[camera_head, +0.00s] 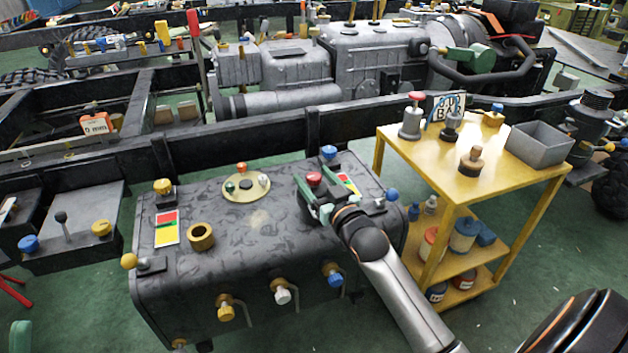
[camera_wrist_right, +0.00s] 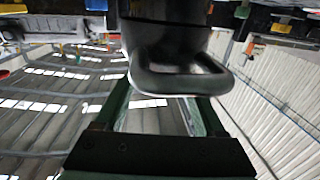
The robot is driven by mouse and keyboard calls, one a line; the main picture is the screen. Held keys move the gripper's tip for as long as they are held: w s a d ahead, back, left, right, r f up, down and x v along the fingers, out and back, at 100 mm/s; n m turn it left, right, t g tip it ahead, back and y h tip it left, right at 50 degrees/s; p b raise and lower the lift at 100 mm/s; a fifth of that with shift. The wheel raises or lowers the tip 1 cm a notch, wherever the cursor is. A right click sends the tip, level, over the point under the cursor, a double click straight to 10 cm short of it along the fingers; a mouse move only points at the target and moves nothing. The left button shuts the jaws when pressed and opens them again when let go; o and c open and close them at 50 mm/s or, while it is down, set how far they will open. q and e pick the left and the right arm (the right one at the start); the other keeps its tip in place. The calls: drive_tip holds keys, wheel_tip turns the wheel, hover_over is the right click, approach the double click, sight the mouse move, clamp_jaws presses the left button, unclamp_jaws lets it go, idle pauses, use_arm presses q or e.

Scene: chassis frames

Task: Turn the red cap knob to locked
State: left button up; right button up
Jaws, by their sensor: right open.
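The red cap knob (camera_head: 314,179) stands on the right part of the dark tank top, with a red, yellow and green label (camera_head: 348,183) just right of it. My right gripper (camera_head: 322,205) is open at the knob, its green fingers beside the knob's dark lower part. The fingers and wrist hide some of the base, and I cannot tell whether they touch it. In the right wrist view, a dark rounded body with a loop (camera_wrist_right: 180,75) is close beyond the open fingers (camera_wrist_right: 160,115). My left gripper does not show.
The tank (camera_head: 225,270) also carries a brass ring (camera_head: 200,236), a round plate (camera_head: 246,187) with small knobs, and front taps. A yellow cart (camera_head: 540,178) with a grey bin (camera_head: 540,145) stands at right. A dark chassis rail (camera_head: 220,147) runs behind the tank.

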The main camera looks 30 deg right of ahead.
drive_tip(key=shift+w, duration=0.2)
clamp_jaws()
idle(0.6)
